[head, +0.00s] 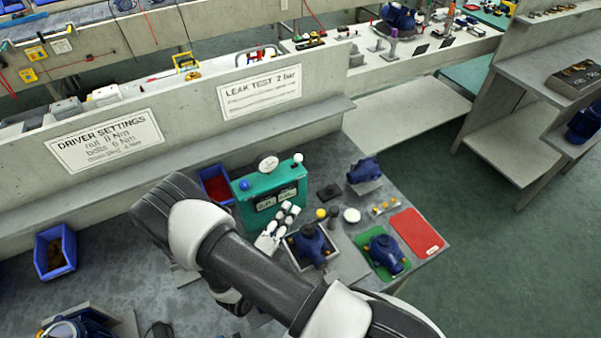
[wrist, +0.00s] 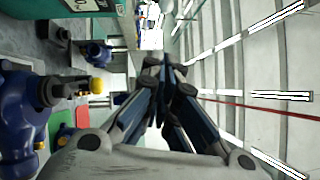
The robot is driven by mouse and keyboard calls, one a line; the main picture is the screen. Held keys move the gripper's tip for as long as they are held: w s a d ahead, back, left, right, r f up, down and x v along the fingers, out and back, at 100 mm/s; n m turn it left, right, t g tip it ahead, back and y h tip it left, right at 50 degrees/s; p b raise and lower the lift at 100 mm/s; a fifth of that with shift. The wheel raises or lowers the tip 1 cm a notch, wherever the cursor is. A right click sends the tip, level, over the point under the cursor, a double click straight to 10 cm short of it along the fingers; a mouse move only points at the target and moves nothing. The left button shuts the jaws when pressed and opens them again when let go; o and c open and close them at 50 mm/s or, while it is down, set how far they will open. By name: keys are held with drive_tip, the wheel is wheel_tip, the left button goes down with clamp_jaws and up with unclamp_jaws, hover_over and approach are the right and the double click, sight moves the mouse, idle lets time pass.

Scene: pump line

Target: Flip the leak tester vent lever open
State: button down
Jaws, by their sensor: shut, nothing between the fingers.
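The leak tester (head: 252,205) is a green box with two dark displays and a round gauge (head: 268,163) on top. A short upright lever with a white ball (head: 298,157) stands at its right top corner; it looks like the vent lever, but its open or closed state cannot be told. My gripper (head: 290,208) is in front of the tester's face, below and left of that ball, apart from it. In the wrist view my gripper (wrist: 164,66) is shut and empty, fingertips together. The green tester edge (wrist: 128,25) shows at top left there; the lever is not clearly seen.
A blue pump (head: 313,243) sits in a fixture before the tester, with a yellow ball (head: 321,213) beside it. More pumps rest at the right (head: 364,171) and on a green mat (head: 372,262). A red mat (head: 417,233) lies at the right edge. A partition wall (head: 190,110) runs behind.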

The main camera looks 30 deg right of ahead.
sight(297, 161)
drive_tip(key=shift+f, duration=0.15)
drive_tip(key=w+a+b+x, duration=0.1)
drive_tip(key=w+x, duration=0.1)
drive_tip(key=x, duration=1)
drive_tip(key=shift+w+r, duration=0.35)
drive_tip(key=shift+w, duration=0.1)
drive_tip(key=shift+r, duration=0.1)
drive_tip(key=shift+w+r+n+p, duration=0.2)
drive_tip(key=shift+n+p, duration=0.1)
drive_tip(key=shift+n, duration=0.1)
